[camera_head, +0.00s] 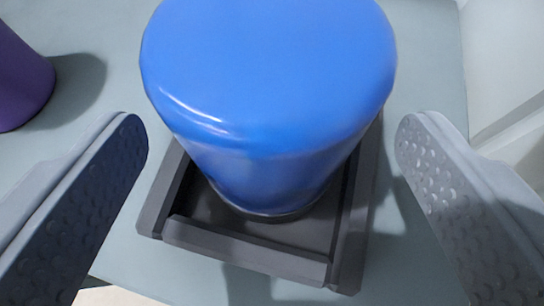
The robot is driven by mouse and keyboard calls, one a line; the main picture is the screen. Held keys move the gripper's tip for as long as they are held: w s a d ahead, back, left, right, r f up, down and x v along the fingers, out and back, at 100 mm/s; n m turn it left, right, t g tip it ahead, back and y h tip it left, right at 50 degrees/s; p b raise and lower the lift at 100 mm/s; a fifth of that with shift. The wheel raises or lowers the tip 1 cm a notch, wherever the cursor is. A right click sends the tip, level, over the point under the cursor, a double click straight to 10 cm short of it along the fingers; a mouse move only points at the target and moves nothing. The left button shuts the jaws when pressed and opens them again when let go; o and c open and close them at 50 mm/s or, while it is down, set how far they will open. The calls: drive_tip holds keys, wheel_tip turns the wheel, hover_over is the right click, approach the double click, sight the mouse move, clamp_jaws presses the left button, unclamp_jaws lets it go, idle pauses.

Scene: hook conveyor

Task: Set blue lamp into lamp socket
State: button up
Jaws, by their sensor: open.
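The blue lamp (268,85) fills the upper middle of the view. It is a glossy rounded body that narrows toward its base. Its base is within the square dark grey lamp socket (245,250), inside the raised rim, and the lamp looks about upright. The far part of the socket is hidden behind the lamp. My gripper (270,140) is open, with one grey finger on each side of the lamp. Clear gaps show between both fingers and the lamp, so neither touches it.
A purple object (18,80) stands at the left edge, partly cut off. The socket sits on a pale grey-blue surface (425,80), whose front edge shows at the lower left. A white structure (505,60) is at the right.

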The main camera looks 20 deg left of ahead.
drive_tip(key=v, duration=1)
drive_tip(key=shift+a, duration=0.1)
wheel_tip(320, 180, down, 24)
drive_tip(key=s+a+m+t+h+b, duration=0.2)
drive_tip(key=m+t+h+b, duration=0.1)
drive_tip(key=b, duration=1.1)
drive_tip(key=shift+s+a+t, duration=0.15)
drive_tip(key=shift+a+t, duration=0.15)
